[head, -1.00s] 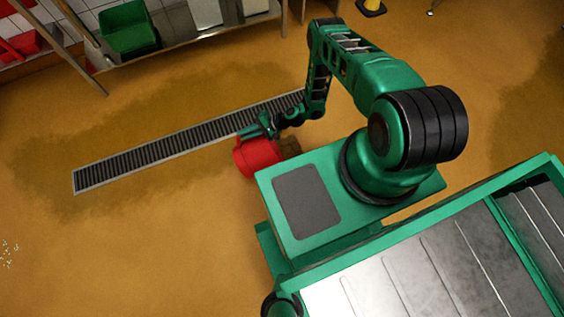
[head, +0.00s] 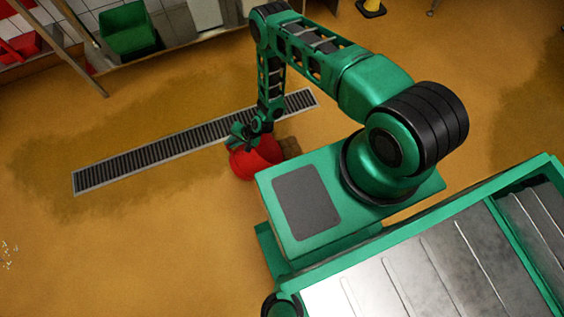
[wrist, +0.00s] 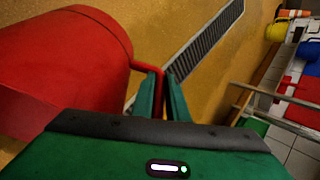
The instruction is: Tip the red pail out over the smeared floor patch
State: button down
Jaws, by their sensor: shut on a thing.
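The red pail (head: 245,163) hangs in my gripper (head: 243,135), just off the left corner of my base. In the wrist view the pail (wrist: 65,75) fills the upper left, and its red handle runs between the green fingers of my gripper (wrist: 162,92), which are shut on it. The pail looks tilted; its inside and contents are hidden. A small dark brown patch (head: 290,147), apparently the smeared floor patch, shows right of the pail beside my base, partly hidden.
A long floor drain grate (head: 160,152) runs behind the pail, with darker, damp-looking floor around it. A green bin (head: 127,30) stands by the back wall. A yellow and black object (head: 371,8) stands far back. White specks (head: 8,255) lie at left; open floor lies front left.

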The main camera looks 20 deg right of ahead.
jog(key=shift+a+h, duration=0.4)
jog(key=shift+a, duration=0.15)
jog(key=a+f+n+h+b, duration=0.2)
jog(key=a+f+h+b, duration=0.3)
jog(key=a+f+h, duration=0.3)
notch_tip(320, 180, down, 4)
jog(key=shift+f, duration=0.15)
dwell(0.8)
